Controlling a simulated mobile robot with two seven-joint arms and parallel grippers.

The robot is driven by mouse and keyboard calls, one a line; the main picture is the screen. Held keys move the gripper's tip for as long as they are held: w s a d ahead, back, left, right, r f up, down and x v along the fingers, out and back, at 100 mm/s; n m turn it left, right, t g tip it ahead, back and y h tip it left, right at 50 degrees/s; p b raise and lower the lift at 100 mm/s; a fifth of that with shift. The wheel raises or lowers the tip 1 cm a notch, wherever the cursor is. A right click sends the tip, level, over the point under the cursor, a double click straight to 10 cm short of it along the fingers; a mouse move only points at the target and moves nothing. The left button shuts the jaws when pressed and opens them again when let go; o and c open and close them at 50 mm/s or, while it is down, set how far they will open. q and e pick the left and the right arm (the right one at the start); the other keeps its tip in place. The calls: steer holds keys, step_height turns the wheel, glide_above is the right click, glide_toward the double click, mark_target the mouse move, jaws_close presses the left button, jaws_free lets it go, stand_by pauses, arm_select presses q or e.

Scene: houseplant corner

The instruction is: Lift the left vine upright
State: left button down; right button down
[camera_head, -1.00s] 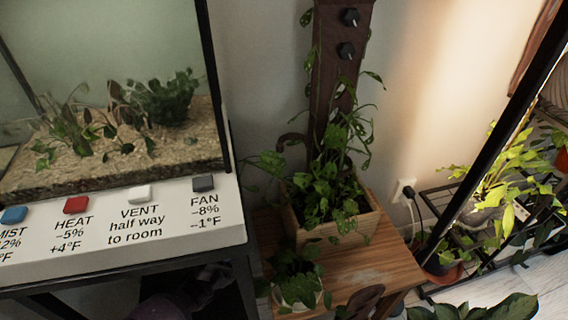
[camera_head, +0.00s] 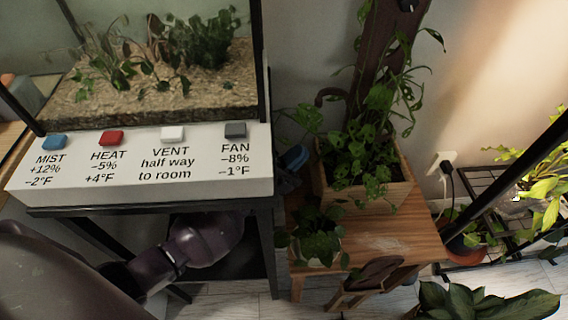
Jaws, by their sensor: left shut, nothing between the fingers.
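A leafy green vine plant (camera_head: 372,122) grows in a square wooden planter (camera_head: 372,198) beside a dark brown post (camera_head: 385,60). Some stems climb along the post; a leafy stem at the left (camera_head: 308,118) leans out past the planter's left edge. Which stem is the left vine is not certain. My left arm comes in from the lower left and passes beneath the terrarium shelf. My left gripper (camera_head: 294,158) shows small and partly hidden between the shelf's right end and the planter, below the leaning stem and apart from it. It is shut and empty. My right gripper is not visible.
The planter stands on a wooden bench (camera_head: 400,238) with a small potted plant (camera_head: 318,240) in front. A terrarium (camera_head: 150,95) on a white button panel (camera_head: 140,180) fills the left. A brown wooden piece (camera_head: 372,280) stands at the front; a black rack is at right.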

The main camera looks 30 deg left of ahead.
mark_target(318, 135)
arm_select(q)
steer(key=shift+w+a+r, duration=0.2)
steer(key=shift+w+r, duration=0.05)
steer(key=shift+w, duration=0.5)
steer(key=shift+w+a+r, duration=0.15)
steer(key=shift+w+r, duration=0.1)
steer(key=shift+w, duration=0.45)
